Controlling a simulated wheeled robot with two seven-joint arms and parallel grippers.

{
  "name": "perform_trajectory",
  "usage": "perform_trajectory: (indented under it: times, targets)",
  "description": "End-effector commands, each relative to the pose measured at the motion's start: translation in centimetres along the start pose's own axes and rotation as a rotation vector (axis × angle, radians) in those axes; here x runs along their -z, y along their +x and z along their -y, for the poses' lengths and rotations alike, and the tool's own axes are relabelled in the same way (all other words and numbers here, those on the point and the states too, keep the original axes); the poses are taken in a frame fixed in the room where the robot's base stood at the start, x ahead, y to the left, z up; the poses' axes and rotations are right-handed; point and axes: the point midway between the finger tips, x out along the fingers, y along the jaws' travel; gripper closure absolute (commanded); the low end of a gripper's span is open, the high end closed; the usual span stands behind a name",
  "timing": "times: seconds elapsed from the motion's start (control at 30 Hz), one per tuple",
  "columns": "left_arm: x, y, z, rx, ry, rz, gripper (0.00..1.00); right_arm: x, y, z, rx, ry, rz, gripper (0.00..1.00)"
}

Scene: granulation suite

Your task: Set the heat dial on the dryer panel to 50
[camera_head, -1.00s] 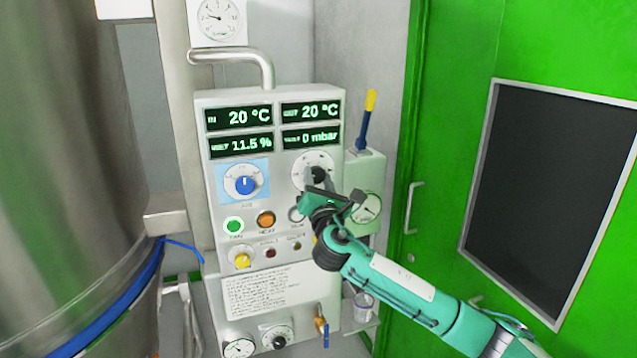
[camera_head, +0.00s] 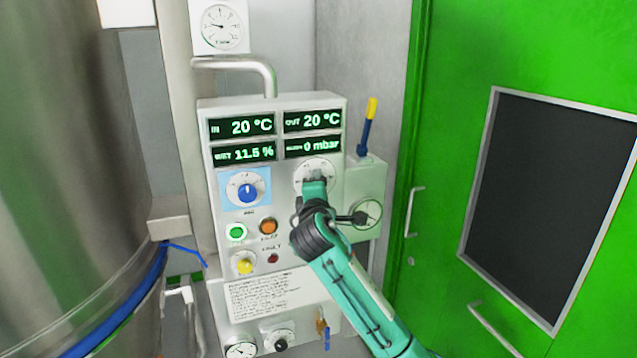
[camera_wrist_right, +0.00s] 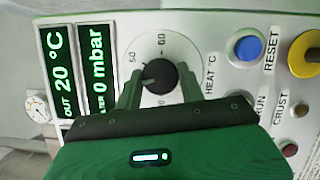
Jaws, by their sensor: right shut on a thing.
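The heat dial is a round white scale plate (camera_head: 302,172) on the right half of the dryer panel (camera_head: 207,130), below the displays. My left gripper is not in view.
A blue knob (camera_head: 247,193) on a light-blue plate is left of the heat dial. Green (camera_head: 236,232) and orange (camera_head: 268,226) buttons and a yellow knob (camera_head: 244,263) lie below. A steel vessel (camera_head: 75,170) fills the left.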

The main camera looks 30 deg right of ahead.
Motion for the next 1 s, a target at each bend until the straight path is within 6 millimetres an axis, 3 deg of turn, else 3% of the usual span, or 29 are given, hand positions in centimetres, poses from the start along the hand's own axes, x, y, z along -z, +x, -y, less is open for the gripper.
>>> perform_trajectory:
  times: [0.6, 1.0]
  targets:
    - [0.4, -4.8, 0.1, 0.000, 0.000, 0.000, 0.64, -0.1, 0.0, -0.5, 0.222, 0.525, 0.001, 0.83]
    - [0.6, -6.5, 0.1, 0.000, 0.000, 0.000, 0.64, -0.1, 0.0, -0.3, 0.308, 0.734, 0.001, 0.83]
